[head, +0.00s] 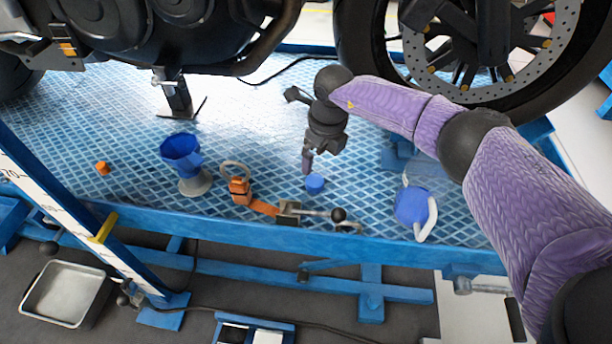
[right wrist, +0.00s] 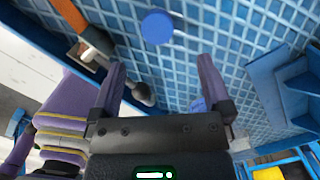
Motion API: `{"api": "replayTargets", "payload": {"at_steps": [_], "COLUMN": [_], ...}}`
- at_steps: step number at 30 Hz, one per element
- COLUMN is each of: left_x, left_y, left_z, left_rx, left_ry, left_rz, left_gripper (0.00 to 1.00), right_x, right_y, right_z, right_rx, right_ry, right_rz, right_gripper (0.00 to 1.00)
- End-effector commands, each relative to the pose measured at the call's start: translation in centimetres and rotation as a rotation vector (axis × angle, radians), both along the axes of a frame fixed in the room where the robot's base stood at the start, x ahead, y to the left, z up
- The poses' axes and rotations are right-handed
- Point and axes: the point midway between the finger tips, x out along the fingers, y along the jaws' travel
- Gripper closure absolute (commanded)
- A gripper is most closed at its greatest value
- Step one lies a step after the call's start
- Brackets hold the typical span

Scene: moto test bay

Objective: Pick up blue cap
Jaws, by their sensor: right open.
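The blue cap (head: 314,184), a small round disc, lies on the blue lattice-patterned platform near its front edge. In the right wrist view the cap (right wrist: 157,27) shows whole, beyond the fingertips and roughly centred between them. My right gripper (head: 308,160) is above and slightly left of the cap in the head view, pointing down. In the right wrist view its two purple fingers (right wrist: 162,65) are spread with nothing between them. The cap is apart from the fingers. My left gripper is in neither view.
An orange ratchet strap (head: 240,190) with a metal buckle lies left of the cap. A blue jug (head: 411,205) with a white handle is to its right. A blue funnel (head: 182,155) and orange cap (head: 102,168) are farther left. The motorcycle wheel (head: 480,50) stands behind.

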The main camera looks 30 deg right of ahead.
Motion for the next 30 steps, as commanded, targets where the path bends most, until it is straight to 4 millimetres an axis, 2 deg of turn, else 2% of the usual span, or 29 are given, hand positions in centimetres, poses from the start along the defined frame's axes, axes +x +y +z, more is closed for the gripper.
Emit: {"api": "replayTargets", "payload": {"at_steps": [1, 11, 13, 18, 20, 30], "left_x": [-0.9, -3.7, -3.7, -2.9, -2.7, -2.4], "left_y": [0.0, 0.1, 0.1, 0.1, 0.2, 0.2], "left_z": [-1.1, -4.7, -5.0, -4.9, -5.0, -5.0], "left_rx": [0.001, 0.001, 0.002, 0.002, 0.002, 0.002], "left_ry": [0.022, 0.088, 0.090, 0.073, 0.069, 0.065], "left_rz": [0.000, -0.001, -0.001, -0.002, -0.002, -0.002], "left_gripper": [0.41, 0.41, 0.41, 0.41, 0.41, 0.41], "right_x": [0.1, 0.8, 0.9, 1.0, 1.0, 1.0], "right_y": [0.1, 0.6, 0.6, 0.6, 0.6, 0.6], "right_z": [-2.1, -8.2, -8.7, -8.1, -8.0, -8.1], "right_rx": [0.001, 0.005, 0.005, 0.005, 0.005, 0.006], "right_ry": [0.009, 0.010, 0.006, 0.000, 0.000, 0.000], "right_rz": [0.000, 0.000, 0.000, 0.000, 0.000, 0.000], "right_gripper": [0.00, 0.00, 0.00, 0.00, 0.11, 0.83]}}
